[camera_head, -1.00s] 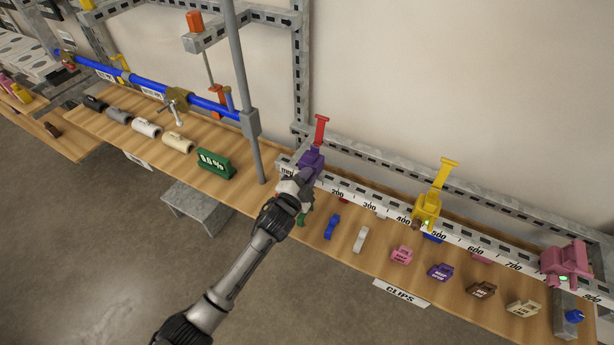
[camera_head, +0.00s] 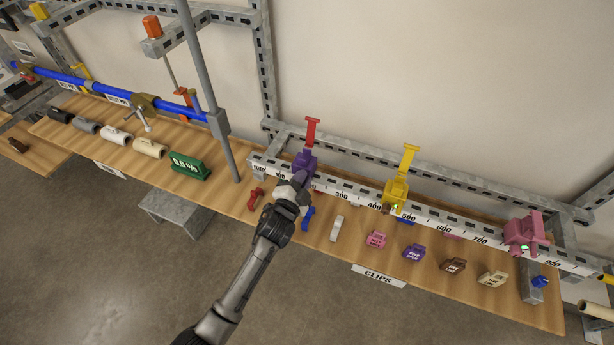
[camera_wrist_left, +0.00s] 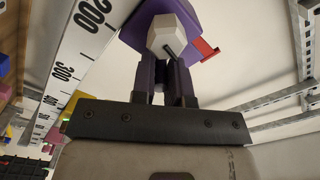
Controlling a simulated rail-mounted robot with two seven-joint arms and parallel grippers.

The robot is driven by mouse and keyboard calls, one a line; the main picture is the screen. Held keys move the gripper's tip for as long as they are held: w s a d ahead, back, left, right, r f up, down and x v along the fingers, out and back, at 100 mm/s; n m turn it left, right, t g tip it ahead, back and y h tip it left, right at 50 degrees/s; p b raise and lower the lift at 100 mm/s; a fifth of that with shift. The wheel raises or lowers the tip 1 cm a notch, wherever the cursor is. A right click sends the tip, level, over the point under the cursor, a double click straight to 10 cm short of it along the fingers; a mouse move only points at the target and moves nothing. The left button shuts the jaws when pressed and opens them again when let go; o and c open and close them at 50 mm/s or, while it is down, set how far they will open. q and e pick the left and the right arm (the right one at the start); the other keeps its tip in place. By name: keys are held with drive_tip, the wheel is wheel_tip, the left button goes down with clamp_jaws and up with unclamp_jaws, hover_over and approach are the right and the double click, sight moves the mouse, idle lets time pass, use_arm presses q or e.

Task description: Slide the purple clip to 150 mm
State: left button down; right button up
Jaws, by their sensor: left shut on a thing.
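The purple clip (camera_head: 305,163) with its upright red handle (camera_head: 312,131) sits on the long white scale rail (camera_head: 440,224). It stands between the visible 100 and 300 marks; the 200 mark is hidden in the head view. My left gripper (camera_head: 300,181) is shut on the clip's front side. In the left wrist view, the purple clip (camera_wrist_left: 160,62) lies at the fingers, with a pale hexagonal knob (camera_wrist_left: 172,33) facing the camera. The 200 mark shows left of it there; the exact reading cannot be told. My right gripper is not in view.
A yellow clip (camera_head: 396,193) stands on the rail near 400–500, and a pink clip (camera_head: 525,234) stands at its far right. Several loose small clips lie on the wooden bench in front. A grey post (camera_head: 212,100) rises left of the rail.

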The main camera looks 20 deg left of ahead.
use_arm(q)
drive_tip(key=c, duration=1.1)
unclamp_jaws()
drive_tip(key=shift+a, duration=0.15)
drive_tip(key=shift+s+d+p, duration=0.15)
drive_tip(key=shift+s+p, duration=0.15)
drive_tip(key=shift+s, duration=3.2)
drive_tip(key=shift+s+d+p, duration=0.15)
drive_tip(key=shift+s+p, duration=0.15)
drive_tip(key=shift+s, duration=3.15)
